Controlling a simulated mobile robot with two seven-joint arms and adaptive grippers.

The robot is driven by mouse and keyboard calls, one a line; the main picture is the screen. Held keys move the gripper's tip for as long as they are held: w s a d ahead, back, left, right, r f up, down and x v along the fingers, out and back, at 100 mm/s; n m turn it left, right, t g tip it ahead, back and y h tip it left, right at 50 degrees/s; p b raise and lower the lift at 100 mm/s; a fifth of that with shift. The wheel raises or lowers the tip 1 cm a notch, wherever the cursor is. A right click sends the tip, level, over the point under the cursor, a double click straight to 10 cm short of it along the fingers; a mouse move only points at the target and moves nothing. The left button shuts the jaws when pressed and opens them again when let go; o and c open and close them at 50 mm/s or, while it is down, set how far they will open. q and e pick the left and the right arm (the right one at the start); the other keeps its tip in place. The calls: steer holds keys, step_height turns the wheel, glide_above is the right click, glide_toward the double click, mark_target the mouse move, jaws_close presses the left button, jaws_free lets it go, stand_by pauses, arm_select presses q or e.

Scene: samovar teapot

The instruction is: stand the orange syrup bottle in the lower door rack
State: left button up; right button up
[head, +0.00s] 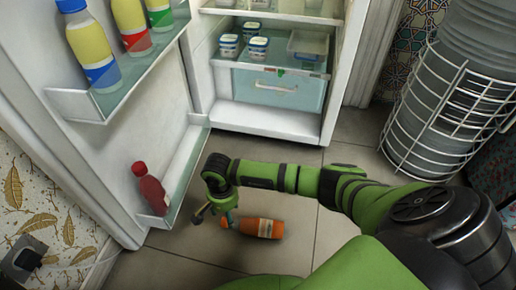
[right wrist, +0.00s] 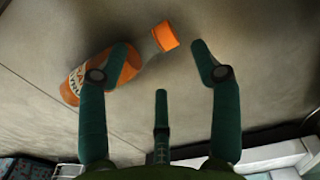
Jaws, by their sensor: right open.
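The orange syrup bottle (head: 262,229) lies on its side on the floor in front of the open fridge, its cap end towards my right gripper (head: 226,212). In the right wrist view the bottle (right wrist: 128,62) lies slanted, with its orange cap (right wrist: 165,37) beyond the gap between the open fingers (right wrist: 162,62). The left finger covers part of the bottle. The fingers are not closed on it. The lower door rack (head: 187,172) is left of the gripper, low on the open door, and holds a red bottle (head: 150,190) at its near end. My left gripper is out of view.
The upper door rack (head: 125,92) holds several colourful bottles. Small tubs (head: 258,47) stand on a fridge shelf above a drawer (head: 280,88). A wire basket (head: 440,120) stands at the right. The lower rack's middle and far part look free.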

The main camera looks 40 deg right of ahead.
steer(key=f+b, duration=0.2)
steer(key=f, duration=0.2)
steer(key=shift+a+f+b, duration=0.2)
steer(key=shift+b, duration=0.2)
steer(key=shift+r, duration=0.1)
jaws_close()
steer(key=shift+r, duration=0.15)
